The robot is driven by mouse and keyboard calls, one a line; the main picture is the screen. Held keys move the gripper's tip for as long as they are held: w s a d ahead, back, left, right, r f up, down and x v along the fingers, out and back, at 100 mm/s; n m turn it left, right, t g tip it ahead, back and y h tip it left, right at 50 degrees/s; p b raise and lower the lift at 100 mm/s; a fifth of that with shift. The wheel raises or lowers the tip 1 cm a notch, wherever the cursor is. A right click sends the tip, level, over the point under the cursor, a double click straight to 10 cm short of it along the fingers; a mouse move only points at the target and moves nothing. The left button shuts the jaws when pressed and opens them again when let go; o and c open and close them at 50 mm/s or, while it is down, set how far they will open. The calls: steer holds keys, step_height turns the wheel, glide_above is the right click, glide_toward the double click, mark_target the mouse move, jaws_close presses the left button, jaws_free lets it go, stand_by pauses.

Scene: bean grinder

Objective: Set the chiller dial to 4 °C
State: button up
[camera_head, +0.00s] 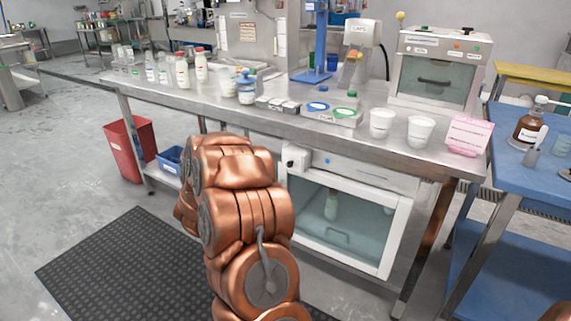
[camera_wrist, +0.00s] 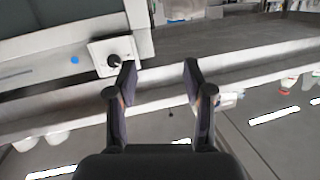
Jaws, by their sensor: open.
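The chiller (camera_head: 345,215) is a white cabinet with a glass door under the steel workbench. Its dial panel (camera_head: 296,158) is a small white block at the cabinet's upper left in the head view, partly beside my arm. In the wrist view the dial (camera_wrist: 114,60) is a dark round knob on a white panel, with a blue dot (camera_wrist: 75,60) on the chiller to its left. My gripper (camera_wrist: 160,78) is open and empty. Its left finger shows just right of the dial, and the dial is not between the fingers. The dial's markings are too small to read.
The steel bench (camera_head: 225,112) carries bottles, white cups (camera_head: 420,132) and a pink sign (camera_head: 469,135); its edge overhangs the chiller. A blue cart (camera_head: 505,185) stands at the right. A red bin (camera_head: 130,150) stands left. The floor around the black mat (camera_head: 110,262) is clear.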

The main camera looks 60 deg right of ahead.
mark_target(289, 165)
steer(key=shift+s+d+r+m+g+h+b, duration=0.2)
steer(key=shift+s+d+g+h, duration=0.55)
steer(key=shift+d, duration=1.2)
steer(key=shift+s+d+r+m+g+h+b, duration=0.1)
steer(key=shift+s+d+r+m+g, duration=0.25)
steer(key=shift+s+d, duration=1.25)
steer(key=shift+s+d+r+m+g+h+b, duration=0.25)
steer(key=shift+s+d+g, duration=0.4)
steer(key=shift+d, duration=1.65)
steer(key=shift+w, duration=0.1)
jaws_close()
